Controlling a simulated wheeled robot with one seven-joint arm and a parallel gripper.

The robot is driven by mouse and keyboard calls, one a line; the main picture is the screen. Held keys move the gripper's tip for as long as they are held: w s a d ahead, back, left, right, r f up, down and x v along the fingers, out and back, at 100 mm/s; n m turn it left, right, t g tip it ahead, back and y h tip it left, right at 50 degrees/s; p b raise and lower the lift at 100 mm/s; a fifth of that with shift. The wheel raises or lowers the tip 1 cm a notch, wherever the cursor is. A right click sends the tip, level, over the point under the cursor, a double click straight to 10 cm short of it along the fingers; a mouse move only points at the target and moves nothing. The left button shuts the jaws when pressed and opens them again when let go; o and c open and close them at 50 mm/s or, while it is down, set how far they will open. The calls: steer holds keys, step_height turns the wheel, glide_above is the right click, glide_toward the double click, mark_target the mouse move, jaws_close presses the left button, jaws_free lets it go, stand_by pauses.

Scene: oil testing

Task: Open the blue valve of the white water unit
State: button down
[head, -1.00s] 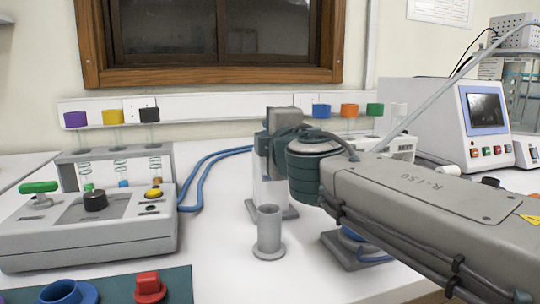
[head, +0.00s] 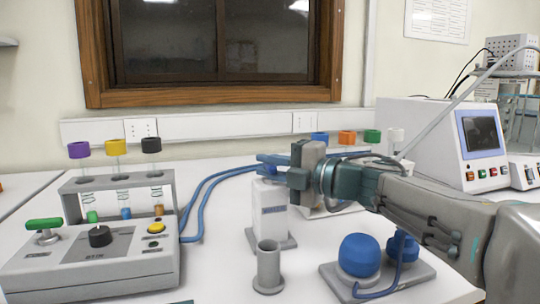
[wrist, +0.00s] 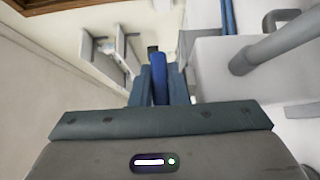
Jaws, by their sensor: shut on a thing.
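The white water unit (head: 270,212) stands upright on a grey base near the middle of the bench in the head view. Its blue valve (head: 273,158) is at the top, partly hidden by my gripper (head: 280,172). My gripper reaches in from the right at the height of the unit's top. In the wrist view the blue valve (wrist: 160,80) lies between the two fingers, and my gripper is shut on it. The unit's white body (wrist: 225,70) shows at the right there.
A grey control box (head: 90,262) with a green lever and a tube rack stand at the left. A grey cup (head: 268,268) stands in front of the unit. A base with blue domes (head: 360,255) is at the front right. Blue hoses (head: 200,200) run behind.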

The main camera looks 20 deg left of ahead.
steer(key=shift+a+n+g+p, duration=0.1)
steer(key=shift+n+g+p, duration=0.25)
steer(key=shift+n+g, duration=0.4)
steer(key=c, duration=1.7)
jaws_free()
steer(key=shift+m, duration=0.25)
steer(key=p+v, duration=0.1)
steer(key=v, duration=1.2)
steer(key=shift+d+f+p, duration=0.2)
steer(key=shift+d+p, duration=0.2)
steer(key=shift+d, duration=0.05)
